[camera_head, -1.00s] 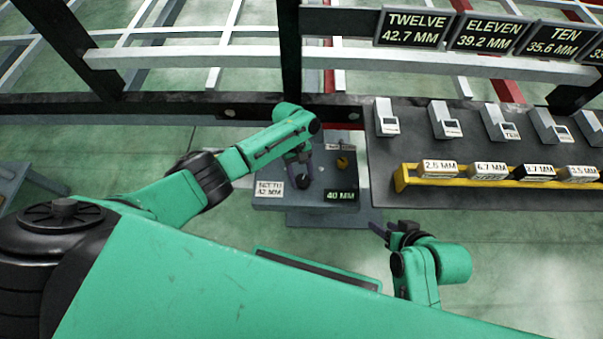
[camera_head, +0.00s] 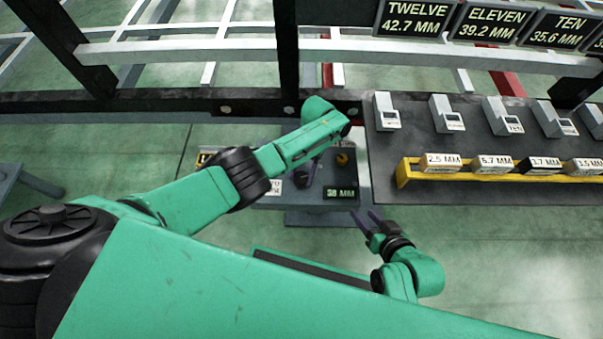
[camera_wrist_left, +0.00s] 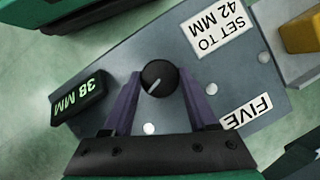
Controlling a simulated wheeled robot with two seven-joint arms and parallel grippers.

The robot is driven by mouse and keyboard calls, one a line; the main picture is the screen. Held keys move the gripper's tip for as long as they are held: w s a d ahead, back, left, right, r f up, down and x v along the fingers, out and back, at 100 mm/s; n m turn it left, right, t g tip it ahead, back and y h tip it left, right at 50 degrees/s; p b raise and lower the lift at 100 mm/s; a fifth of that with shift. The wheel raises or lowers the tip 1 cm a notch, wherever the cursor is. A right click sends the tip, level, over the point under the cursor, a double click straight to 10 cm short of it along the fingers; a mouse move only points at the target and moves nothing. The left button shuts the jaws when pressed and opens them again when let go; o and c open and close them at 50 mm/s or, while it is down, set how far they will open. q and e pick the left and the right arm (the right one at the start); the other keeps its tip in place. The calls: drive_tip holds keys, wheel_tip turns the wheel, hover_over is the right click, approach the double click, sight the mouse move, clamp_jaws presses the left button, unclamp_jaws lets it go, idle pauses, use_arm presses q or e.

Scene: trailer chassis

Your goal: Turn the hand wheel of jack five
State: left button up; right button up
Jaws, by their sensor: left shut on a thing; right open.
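Jack five's grey plate (camera_head: 300,203) shows in the head view below the dark rail. In the left wrist view (camera_wrist_left: 245,75) it bears a FIVE label (camera_wrist_left: 247,113) and a SET TO 42 MM sign (camera_wrist_left: 217,27). The display reads 38 MM in the head view (camera_head: 341,193) and in the wrist view (camera_wrist_left: 80,100). My left gripper (camera_wrist_left: 160,88) is shut on the black round hand wheel (camera_wrist_left: 158,74), with a purple finger on either side. My right gripper (camera_head: 368,222) is open and empty, right of and below the plate.
A dark bench (camera_head: 480,190) at the right holds several grey gauges and a yellow rack (camera_head: 405,172) with labelled blocks. An orange-yellow knob (camera_head: 342,159) is on the jack, right of my left gripper. Signs hang above. Open green floor lies below the bench.

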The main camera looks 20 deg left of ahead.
use_arm(q)
drive_tip(key=shift+d+m+t+y, duration=0.1)
drive_tip(key=shift+m+t+y, duration=0.35)
drive_tip(key=shift+m, duration=1.15)
use_arm(e)
drive_tip(key=shift+s+d+r, duration=0.1)
drive_tip(key=shift+d, duration=0.15)
drive_tip(key=shift+r, duration=0.1)
use_arm(q)
drive_tip(key=o, duration=1.4)
drive_tip(key=p+v, duration=0.1)
drive_tip(key=v, duration=0.4)
drive_tip(key=p+v, duration=0.1)
drive_tip(key=v, duration=0.3)
drive_tip(key=p+v, duration=0.1)
drive_tip(key=v, duration=0.4)
drive_tip(key=shift+w+d+r, duration=0.15)
drive_tip(key=shift+w+d, duration=0.1)
drive_tip(key=shift+d, duration=0.05)
use_arm(e)
drive_tip(key=s+d+r+g+h, duration=0.2)
drive_tip(key=d+r+g, duration=0.1)
drive_tip(key=d, duration=0.3)
drive_tip(key=shift+g+h, duration=0.3)
drive_tip(key=shift+h, duration=0.1)
drive_tip(key=shift+s, duration=0.1)
